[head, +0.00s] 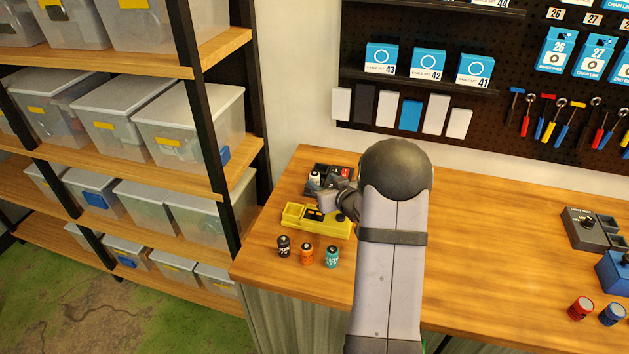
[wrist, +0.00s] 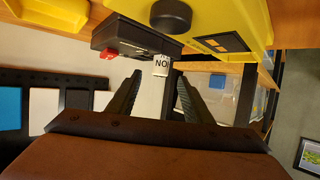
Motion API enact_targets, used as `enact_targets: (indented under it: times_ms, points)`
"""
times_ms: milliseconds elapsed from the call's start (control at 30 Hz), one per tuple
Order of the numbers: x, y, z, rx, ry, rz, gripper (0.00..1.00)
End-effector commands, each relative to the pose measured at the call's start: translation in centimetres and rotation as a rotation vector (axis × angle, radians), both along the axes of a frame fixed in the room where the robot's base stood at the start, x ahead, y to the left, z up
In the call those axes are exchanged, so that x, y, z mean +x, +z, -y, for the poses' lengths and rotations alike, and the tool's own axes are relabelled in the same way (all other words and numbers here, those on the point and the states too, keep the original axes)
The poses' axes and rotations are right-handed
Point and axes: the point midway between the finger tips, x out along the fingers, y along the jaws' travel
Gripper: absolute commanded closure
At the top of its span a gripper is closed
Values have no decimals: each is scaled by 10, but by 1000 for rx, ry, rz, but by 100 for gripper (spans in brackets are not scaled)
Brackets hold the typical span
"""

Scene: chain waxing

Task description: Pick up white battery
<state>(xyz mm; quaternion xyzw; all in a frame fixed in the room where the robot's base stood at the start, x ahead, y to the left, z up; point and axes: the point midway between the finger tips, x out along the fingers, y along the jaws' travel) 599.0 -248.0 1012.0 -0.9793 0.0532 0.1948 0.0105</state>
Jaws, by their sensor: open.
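The white battery (head: 315,178) shows in the head view at the left end of the dark charger (head: 318,191) at the back left of the table. In the wrist view the white battery (wrist: 161,66), with part of a "NO" label, lies between and just beyond my fingertips. My gripper (wrist: 158,76) is open, with one finger on either side of the battery's line. I cannot tell whether either finger touches it. In the head view my gripper (head: 326,190) is small and partly covers the dark charger.
A yellow charger (head: 322,224) with a black knob stands just in front of the dark one and close to my gripper. Black (head: 284,246), orange (head: 306,253) and teal (head: 332,257) batteries stand in front of it.

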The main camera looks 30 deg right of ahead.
Motion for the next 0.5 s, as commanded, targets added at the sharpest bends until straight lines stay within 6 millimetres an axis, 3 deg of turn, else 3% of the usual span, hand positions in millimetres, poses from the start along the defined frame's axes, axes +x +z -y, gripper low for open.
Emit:
enact_targets:
  times_ms: [167,500]
  points:
    - [6,-2,0,1,1,-2,54]
    - [38,-13,3,1,2,-1,54]
